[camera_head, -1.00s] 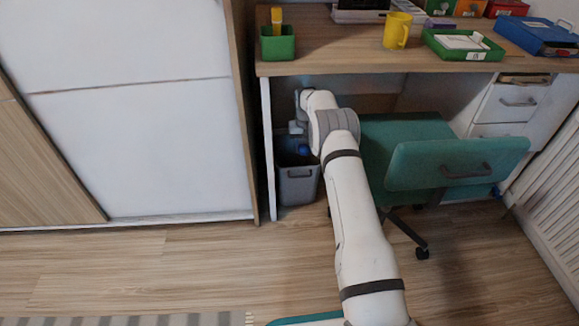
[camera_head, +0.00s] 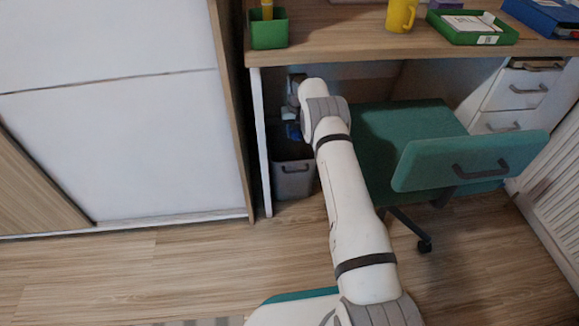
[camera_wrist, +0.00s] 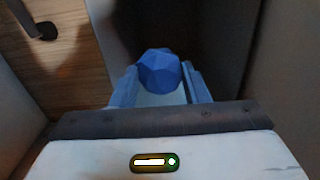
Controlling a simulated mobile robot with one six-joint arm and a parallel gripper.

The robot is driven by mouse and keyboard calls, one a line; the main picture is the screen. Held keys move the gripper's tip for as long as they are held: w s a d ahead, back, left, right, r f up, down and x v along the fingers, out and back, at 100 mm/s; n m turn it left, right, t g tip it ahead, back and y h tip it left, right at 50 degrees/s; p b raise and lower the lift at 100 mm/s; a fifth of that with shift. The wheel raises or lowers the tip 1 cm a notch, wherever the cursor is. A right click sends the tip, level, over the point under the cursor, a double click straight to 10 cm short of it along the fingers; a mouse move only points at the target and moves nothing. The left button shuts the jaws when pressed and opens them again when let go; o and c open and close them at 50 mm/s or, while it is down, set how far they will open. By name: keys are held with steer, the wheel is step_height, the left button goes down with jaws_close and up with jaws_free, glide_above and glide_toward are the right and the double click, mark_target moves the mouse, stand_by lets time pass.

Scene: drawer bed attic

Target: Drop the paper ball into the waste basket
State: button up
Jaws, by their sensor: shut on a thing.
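The paper ball is a blue faceted ball (camera_wrist: 160,71), held between the two blue fingers of my gripper (camera_wrist: 160,90) in the wrist view. In the head view the blue of the ball and fingers (camera_head: 292,130) shows small beneath the desk, partly hidden by my arm. The waste basket (camera_head: 293,183) is a grey bin with a dark handle on its front. It stands on the floor under the desk, beside the left desk panel. My gripper is above the basket's rim in the head view; whether it is directly over the opening I cannot tell.
The desk top (camera_head: 350,42) overhangs my gripper, and the white desk panel (camera_head: 262,150) is close on its left. A green chair (camera_head: 465,162) stands to the right of my arm. A wardrobe (camera_head: 150,150) fills the left; floor in front is clear.

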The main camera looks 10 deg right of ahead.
steer(key=shift+a+f+b, duration=0.15)
steer(key=shift+f+b, duration=0.15)
steer(key=shift+f, duration=0.9)
steer(key=o, duration=1)
steer(key=shift+o, duration=0.2)
steer(key=shift+r, duration=0.1)
